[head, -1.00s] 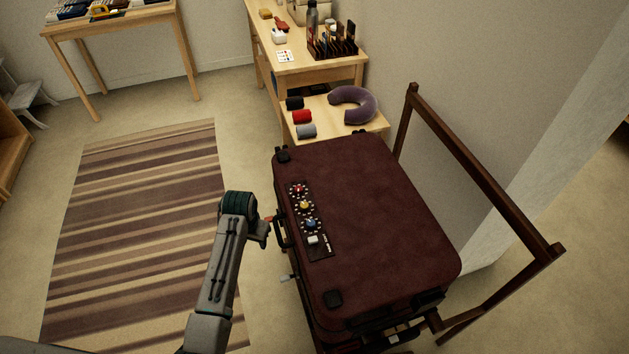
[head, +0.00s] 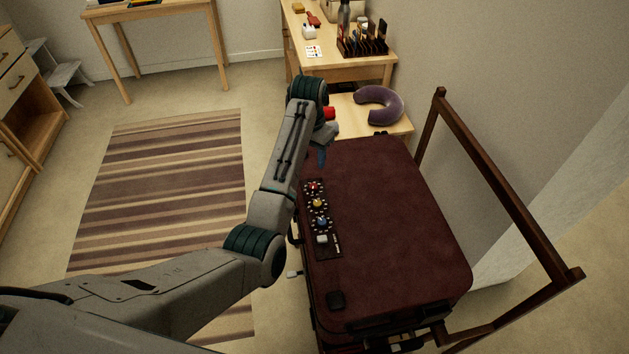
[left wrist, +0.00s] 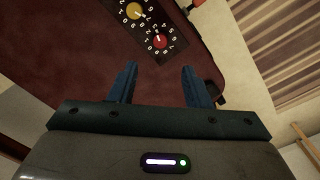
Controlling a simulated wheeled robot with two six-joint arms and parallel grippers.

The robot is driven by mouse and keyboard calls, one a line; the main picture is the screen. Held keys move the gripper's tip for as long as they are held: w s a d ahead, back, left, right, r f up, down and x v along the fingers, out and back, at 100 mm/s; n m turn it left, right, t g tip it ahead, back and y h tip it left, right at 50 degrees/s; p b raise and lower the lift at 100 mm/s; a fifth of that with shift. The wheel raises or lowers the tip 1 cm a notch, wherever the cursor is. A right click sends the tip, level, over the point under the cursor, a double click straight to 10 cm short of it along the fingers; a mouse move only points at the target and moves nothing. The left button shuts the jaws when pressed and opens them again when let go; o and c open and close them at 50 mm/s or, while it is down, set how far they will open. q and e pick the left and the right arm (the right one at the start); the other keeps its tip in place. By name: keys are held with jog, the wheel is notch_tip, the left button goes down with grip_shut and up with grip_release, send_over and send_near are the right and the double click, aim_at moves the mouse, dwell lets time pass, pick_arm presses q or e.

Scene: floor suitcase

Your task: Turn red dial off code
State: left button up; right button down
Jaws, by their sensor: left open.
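The dark red suitcase (head: 395,235) lies with a black lock panel (head: 328,242) along its left edge. The red dial (head: 313,187) is at the panel's far end, with the yellow dial (head: 317,203) and blue dial (head: 321,222) nearer. My right gripper is out of view.
A wooden frame (head: 505,190) stands right of the suitcase. A low table with a purple neck pillow (head: 380,104) is behind it. The striped rug (head: 165,185) at left is clear.

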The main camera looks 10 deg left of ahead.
aim_at(313, 185)
pick_arm(q)
notch_tip(313, 185, down, 11)
jog(key=shift+s+d+r+p, duration=0.1)
jog(key=shift+d+r+p, duration=0.05)
jog(key=shift+p, duration=0.7)
jog(key=shift+c, duration=0.2)
grip_shut()
